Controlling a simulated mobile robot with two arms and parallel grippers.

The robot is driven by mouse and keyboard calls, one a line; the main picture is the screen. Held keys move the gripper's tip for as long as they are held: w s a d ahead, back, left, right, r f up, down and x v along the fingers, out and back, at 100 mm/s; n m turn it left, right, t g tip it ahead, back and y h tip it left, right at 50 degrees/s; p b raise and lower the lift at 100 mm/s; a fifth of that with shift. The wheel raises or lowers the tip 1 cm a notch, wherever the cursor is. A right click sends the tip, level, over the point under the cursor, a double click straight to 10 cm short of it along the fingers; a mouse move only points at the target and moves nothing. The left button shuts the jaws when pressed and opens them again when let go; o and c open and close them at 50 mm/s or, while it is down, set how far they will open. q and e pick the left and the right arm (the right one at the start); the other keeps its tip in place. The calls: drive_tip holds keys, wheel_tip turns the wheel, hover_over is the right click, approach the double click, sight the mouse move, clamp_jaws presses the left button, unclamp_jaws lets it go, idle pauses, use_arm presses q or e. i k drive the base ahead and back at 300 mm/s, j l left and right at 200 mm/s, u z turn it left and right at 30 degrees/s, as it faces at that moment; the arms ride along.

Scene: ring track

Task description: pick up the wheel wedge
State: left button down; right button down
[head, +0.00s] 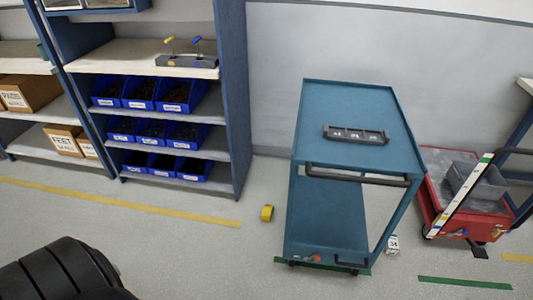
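A small yellow block that looks like the wheel wedge (267,213) lies on the grey floor. It is between the blue shelf unit and the blue cart, just left of the cart. Neither of my grippers shows in the head view. A black rounded part at the bottom left appears to be mine, and no fingers are visible on it.
The blue cart (330,99) carries a dark tray (355,134). A red cart (437,160) stands at the right. The shelf unit (237,100) holds several blue bins (173,95). A small white marked block (393,245) lies by the cart. Floor left of the wedge is clear.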

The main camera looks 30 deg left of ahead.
sight(268, 210)
drive_tip(key=u, duration=1.05)
drive_tip(key=j, duration=0.1)
drive_tip(key=i, duration=0.05)
